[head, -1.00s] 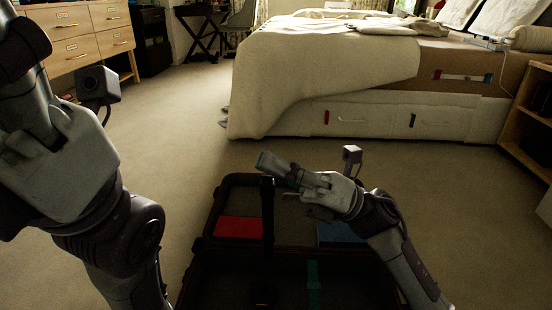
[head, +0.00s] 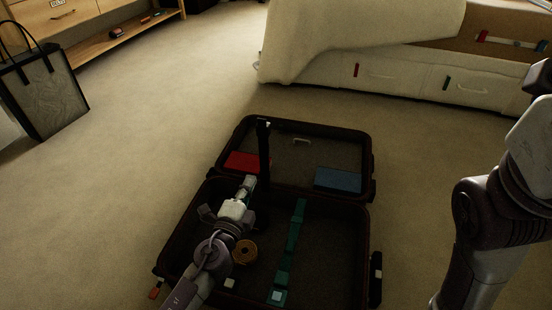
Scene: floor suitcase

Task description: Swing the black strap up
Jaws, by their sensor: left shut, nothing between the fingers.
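The open dark suitcase (head: 370,222) lies on the carpet with its lid half toward the bed. The black strap (head: 264,155) runs up across the lid half, its upper end at the far rim. Its lower part is hidden around my left gripper. My left gripper (head: 249,182) is shut and empty, beside the strap near the hinge line. I cannot tell whether it touches the strap. A teal strap (head: 292,245) lies along the near half. My right arm stands at the right edge, and its gripper is out of view.
A red item (head: 247,162) and a blue item (head: 338,181) lie in the lid half. A tan coiled item (head: 244,253) lies beside my left arm. A bag (head: 50,95) stands at the left. The carpet between suitcase and bed (head: 400,75) is clear.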

